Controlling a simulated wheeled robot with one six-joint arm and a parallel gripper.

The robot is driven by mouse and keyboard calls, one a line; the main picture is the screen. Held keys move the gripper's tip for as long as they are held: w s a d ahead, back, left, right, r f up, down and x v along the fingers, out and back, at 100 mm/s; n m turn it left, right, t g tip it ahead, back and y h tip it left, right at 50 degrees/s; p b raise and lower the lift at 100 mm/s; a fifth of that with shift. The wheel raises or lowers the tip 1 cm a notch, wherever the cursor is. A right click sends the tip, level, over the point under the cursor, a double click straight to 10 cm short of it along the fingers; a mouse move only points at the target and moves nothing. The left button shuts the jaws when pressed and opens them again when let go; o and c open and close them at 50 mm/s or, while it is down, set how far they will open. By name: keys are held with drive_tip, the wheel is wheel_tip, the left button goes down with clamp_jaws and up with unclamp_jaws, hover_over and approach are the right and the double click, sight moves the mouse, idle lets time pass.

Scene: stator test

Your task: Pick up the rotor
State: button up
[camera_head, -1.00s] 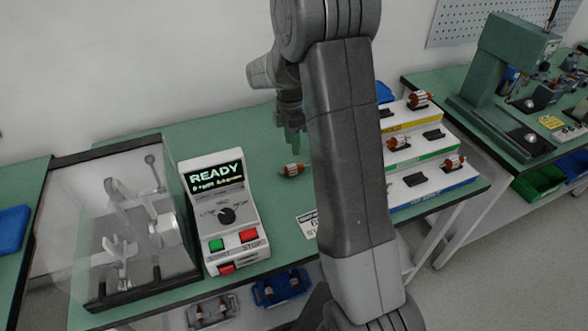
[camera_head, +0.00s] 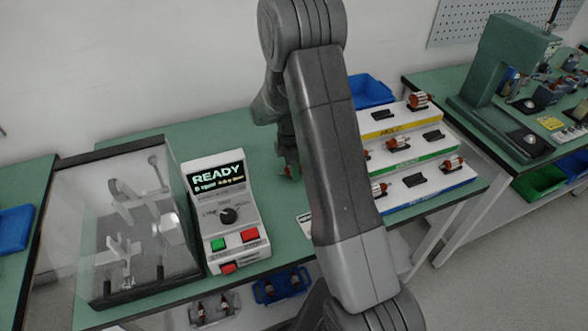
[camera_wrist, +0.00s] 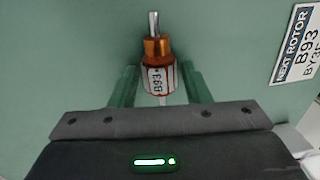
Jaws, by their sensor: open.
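The rotor (camera_wrist: 158,78) lies on the green table, with a silver shaft, a copper-coloured collar and a white-and-red body marked B93. My gripper (camera_wrist: 161,82) is open in the wrist view, one green finger on each side of the rotor's body, with small gaps visible. The shaft and collar extend past the fingertips. In the head view my gripper (camera_head: 288,160) is low over the table behind the control box, and the rotor there is mostly hidden by it.
A control box (camera_head: 228,215) reading READY stands left of my arm, beside a clear-walled test fixture (camera_head: 130,225). A stepped rack (camera_head: 455,178) with several rotors is on the right. A blue bin (camera_head: 370,90) is behind the rack.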

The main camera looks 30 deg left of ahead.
clamp_jaws()
drive_tip(key=shift+r, duration=0.1)
wheel_tip(320, 180, up, 10)
drive_tip(key=shift+f+b, duration=0.1)
drive_tip(key=shift+b, duration=0.55)
drive_tip(key=shift+r+p, duration=1.9)
drive_tip(key=shift+r, duration=0.65)
